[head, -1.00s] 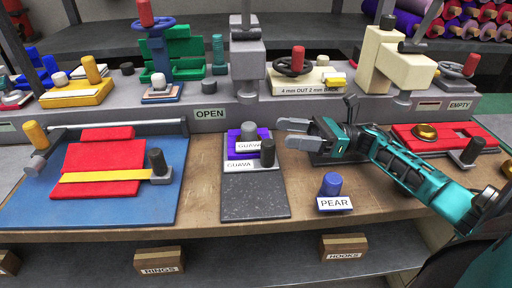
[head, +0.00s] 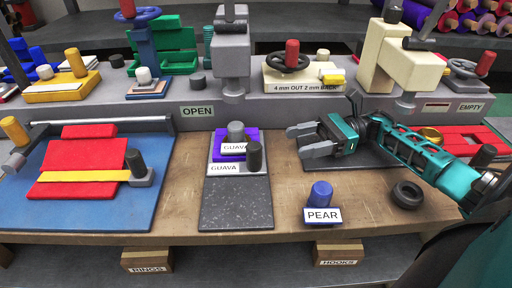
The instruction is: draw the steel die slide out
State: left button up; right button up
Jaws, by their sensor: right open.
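A steel-grey slide (head: 225,168) with a black upright knob (head: 254,156) and a GUAVA label sits at the back end of a dark speckled bed plate (head: 236,208), in front of the grey press (head: 231,58). A purple felt piece (head: 217,145), a grey round block (head: 236,131) and a second GUAVA label are on it. My right gripper (head: 297,141) is open and empty, to the right of the slide and apart from it. Its fingers point left. My left gripper is not in view.
A blue PEAR piece (head: 321,196) and a black ring (head: 407,194) lie on the bench front. A blue mat (head: 80,210) with red felt is at left. A cream press (head: 402,66) stands behind my right arm, a dark plate (head: 372,161) beneath it. An OPEN sign (head: 197,111) is behind.

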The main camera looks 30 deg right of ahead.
aim_at(253, 152)
jog(key=p+x, duration=0.2)
jog(key=x, duration=0.9)
jog(key=shift+a, duration=0.4)
grip_shut()
